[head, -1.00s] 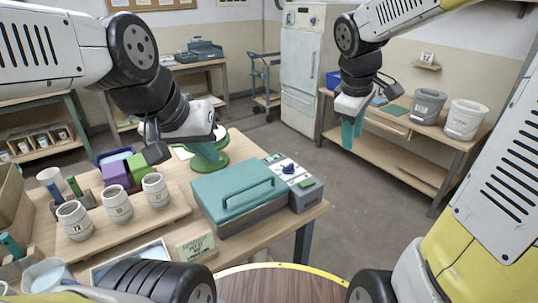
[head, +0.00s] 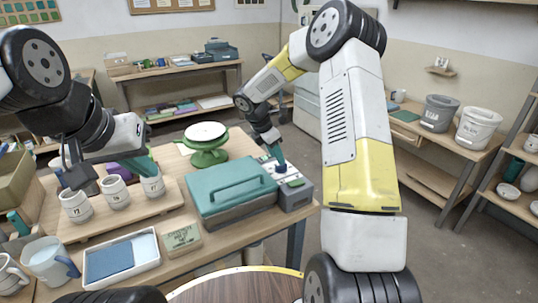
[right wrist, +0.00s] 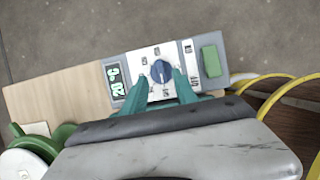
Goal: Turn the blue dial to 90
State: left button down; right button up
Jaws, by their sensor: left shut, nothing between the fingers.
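The blue dial (right wrist: 160,71) sits on the white face of a control box, with small markings around it. In the head view the box (head: 296,192) stands at the right end of the teal-lidded unit (head: 232,190). My right gripper (right wrist: 161,77) points down at the dial, its teal fingers apart, one on each side. I see a gap beside the dial, so the fingers look open around it. In the head view my right gripper (head: 281,168) covers the dial. My left gripper (head: 154,177) is shut and empty, above the numbered cups.
A lit display (right wrist: 115,83) and a green button (right wrist: 211,60) flank the dial; I cannot read the display surely. Numbered cups (head: 115,192) stand on a board at left. A green turntable (head: 208,150) stands behind the teal lid. A tray (head: 122,262) lies in front.

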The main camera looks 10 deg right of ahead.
aim_at(281, 167)
jog(key=shift+x, duration=1.95)
grip_shut()
